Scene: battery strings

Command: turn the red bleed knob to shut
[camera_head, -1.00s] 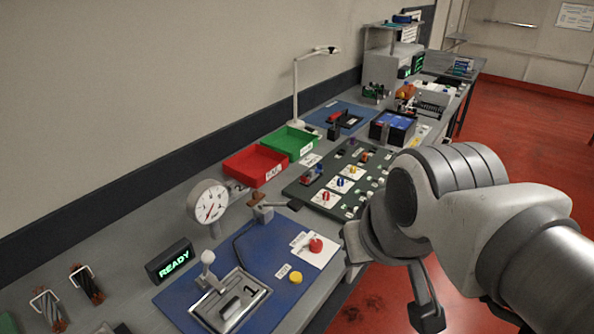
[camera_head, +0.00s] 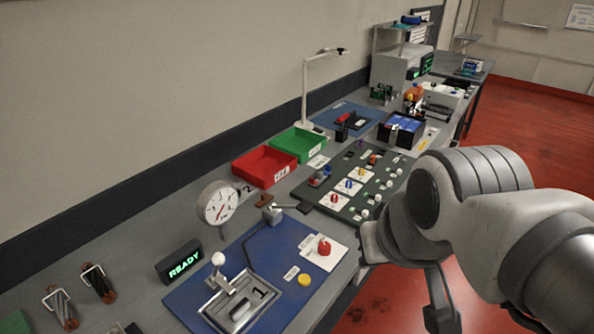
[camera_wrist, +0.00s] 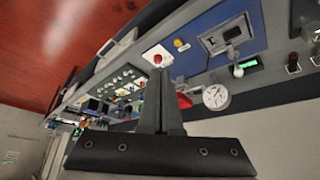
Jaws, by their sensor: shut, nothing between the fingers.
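The red bleed knob (camera_head: 323,247) stands on a white plate on the blue panel (camera_head: 246,247), at the panel's right side in the head view. It also shows small in the wrist view (camera_wrist: 158,58), just beyond the fingertips in the picture. Which way the knob is turned is too small to tell. My gripper (camera_wrist: 161,76) is shut and empty, its dark fingers together in the wrist view. In the head view my arm reaches in from the right, and the hand is to the right of the knob, apart from it. The fingertips are hard to make out there.
A yellow button (camera_head: 304,280), a white-knobbed lever (camera_head: 218,259) and a round gauge (camera_head: 217,203) are near the knob. Behind are a dark green board (camera_head: 331,210) with several knobs, a red bin (camera_head: 265,168) and a green bin (camera_head: 298,143). Red floor is free at the right.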

